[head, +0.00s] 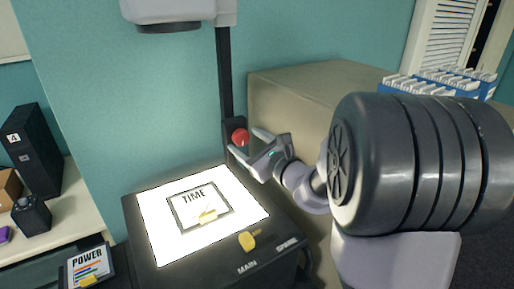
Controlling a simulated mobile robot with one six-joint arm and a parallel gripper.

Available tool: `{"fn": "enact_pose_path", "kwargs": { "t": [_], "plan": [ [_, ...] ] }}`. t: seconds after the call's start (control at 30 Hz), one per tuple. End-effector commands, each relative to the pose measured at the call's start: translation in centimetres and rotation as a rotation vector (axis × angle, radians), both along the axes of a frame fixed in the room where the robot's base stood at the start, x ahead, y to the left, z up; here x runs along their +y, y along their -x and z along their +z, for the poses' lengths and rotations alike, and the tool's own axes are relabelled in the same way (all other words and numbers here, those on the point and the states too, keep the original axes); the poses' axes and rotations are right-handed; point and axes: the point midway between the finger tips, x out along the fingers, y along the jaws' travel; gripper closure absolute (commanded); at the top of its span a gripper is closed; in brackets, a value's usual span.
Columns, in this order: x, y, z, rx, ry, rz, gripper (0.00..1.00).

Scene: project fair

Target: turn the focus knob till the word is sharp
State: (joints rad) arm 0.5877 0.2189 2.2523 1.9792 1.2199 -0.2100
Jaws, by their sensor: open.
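The red focus knob (240,136) sits on the dark upright post (225,80) of an overhead projector. My gripper (247,144) is open, with its two fingertips close around the knob's lower right side. I cannot tell whether they touch it. The word "TIME" (193,196) shows in a dark frame on the lit stage (157,222) below. The projector head (178,12) is at the top, partly cut off. No projected word on a wall or screen is in view.
A yellow knob (248,241) is on the projector's front edge near "MAIN" and "SPARE" labels. A beige cabinet (300,85) stands behind my arm, with a blue file rack (440,84) on it. A "POWER" card (88,266) and black box files (33,150) are at left.

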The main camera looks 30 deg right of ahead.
Motion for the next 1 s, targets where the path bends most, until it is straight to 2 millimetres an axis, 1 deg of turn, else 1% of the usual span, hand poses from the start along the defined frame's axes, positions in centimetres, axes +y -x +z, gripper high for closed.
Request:
{"fn": "enact_pose_path", "kwargs": {
  "t": [0.07,0.17,0.2,0.4,0.5,0.57,0.7,1.0],
  "plan": [
    [-0.3,1.3,0.2,-0.002,-0.001,-0.005,0.36],
    [-0.6,4.1,0.4,-0.001,0.000,-0.007,0.36],
    [-0.7,5.4,0.5,0.000,-0.001,-0.007,0.36],
    [-1.4,12.1,0.7,-0.002,0.000,-0.009,0.36],
    [-1.6,14.6,0.4,-0.005,0.003,-0.007,0.36],
    [-1.7,15.5,0.0,-0.009,0.005,-0.004,0.36],
    [-1.7,16.6,0.3,-0.003,0.002,-0.002,0.36],
    [-1.7,16.8,0.7,-0.001,0.000,-0.001,0.36]
  ]
}}
